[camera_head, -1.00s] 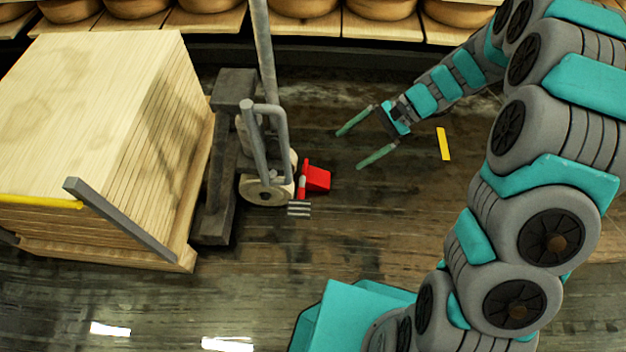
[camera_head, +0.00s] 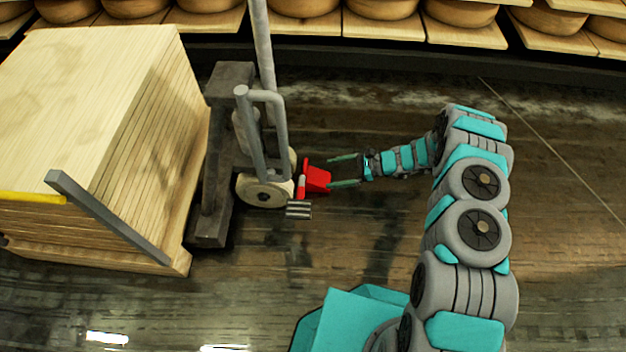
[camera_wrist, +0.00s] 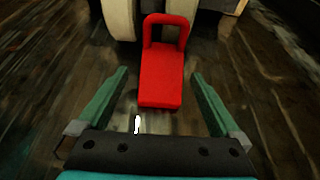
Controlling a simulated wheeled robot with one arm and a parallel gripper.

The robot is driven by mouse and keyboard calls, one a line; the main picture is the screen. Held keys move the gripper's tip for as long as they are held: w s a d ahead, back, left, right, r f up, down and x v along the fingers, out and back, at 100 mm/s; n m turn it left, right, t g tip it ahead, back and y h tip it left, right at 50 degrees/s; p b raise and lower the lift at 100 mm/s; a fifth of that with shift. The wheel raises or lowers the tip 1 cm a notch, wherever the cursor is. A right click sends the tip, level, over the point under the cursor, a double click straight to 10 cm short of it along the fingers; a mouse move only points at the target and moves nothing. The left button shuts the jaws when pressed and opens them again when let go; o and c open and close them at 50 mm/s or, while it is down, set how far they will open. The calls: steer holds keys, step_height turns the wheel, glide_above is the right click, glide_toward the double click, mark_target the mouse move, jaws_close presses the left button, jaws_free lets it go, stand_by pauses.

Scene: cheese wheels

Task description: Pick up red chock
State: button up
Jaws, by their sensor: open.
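The red chock (camera_head: 318,178) lies on the dark floor against the right side of a cream wheel (camera_head: 265,190) of the wheeled lift. In the wrist view the red chock (camera_wrist: 161,78) is a wedge with an upright loop handle at its far end, close to the wheels. My gripper (camera_head: 330,171) is open, with its green fingers pointing left at the chock. In the wrist view my gripper (camera_wrist: 158,80) has one finger on each side of the chock's near end, with gaps on both sides. The chock is not held.
The lift has a grey bent handle (camera_head: 265,97) and a dark column (camera_head: 228,120). A striped pedal (camera_head: 299,210) sits just below the chock. A stack of wooden boards (camera_head: 110,150) stands left. Cheese shelves (camera_head: 380,25) line the back.

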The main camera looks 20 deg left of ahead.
mark_target(315, 176)
steer(key=shift+s+a+f, duration=0.1)
steer(key=shift+a+f, duration=0.35)
steer(key=shift+a, duration=0.1)
steer(key=b+x, duration=0.1)
steer(key=x, duration=0.5)
steer(key=shift+a, duration=0.3)
steer(key=c, duration=1.5)
